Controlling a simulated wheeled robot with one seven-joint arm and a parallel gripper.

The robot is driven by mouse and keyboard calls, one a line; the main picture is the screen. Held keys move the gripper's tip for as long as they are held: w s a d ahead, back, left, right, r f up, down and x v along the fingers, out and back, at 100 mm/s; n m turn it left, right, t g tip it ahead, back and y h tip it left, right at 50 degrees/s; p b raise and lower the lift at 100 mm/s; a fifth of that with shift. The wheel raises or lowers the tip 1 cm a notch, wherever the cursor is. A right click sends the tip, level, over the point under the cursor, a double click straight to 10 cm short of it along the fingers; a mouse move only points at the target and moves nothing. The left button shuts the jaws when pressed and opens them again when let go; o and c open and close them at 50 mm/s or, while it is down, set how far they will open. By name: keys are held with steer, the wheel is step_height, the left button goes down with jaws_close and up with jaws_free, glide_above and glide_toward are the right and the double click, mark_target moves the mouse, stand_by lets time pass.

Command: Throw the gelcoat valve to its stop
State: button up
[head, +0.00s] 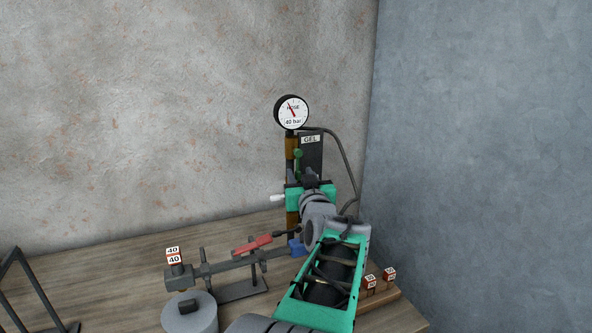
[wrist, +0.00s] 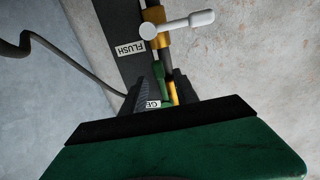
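The gelcoat valve's green handle (head: 298,158) stands about upright on the pipe beside the GEL label (head: 311,139). In the wrist view the green handle (wrist: 159,76) shows in the gap between my dark fingers, in front of a brass fitting (wrist: 172,92). My gripper (head: 300,177) is at the post, just below the visible handle in the head view. In the wrist view its fingers (wrist: 165,88) stand apart with a visible gap; I see no clear grip on the handle.
A white lever (wrist: 185,25) by the FLUSH label (wrist: 130,48) is close by. A round gauge (head: 291,112) tops the post, and a dark hose (head: 346,165) hangs right. A red-handled fixture (head: 252,245) and small blocks (head: 370,281) occupy the bench.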

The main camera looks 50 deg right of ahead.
steer(key=shift+x, duration=1.45)
steer(key=shift+c, duration=0.5)
jaws_close()
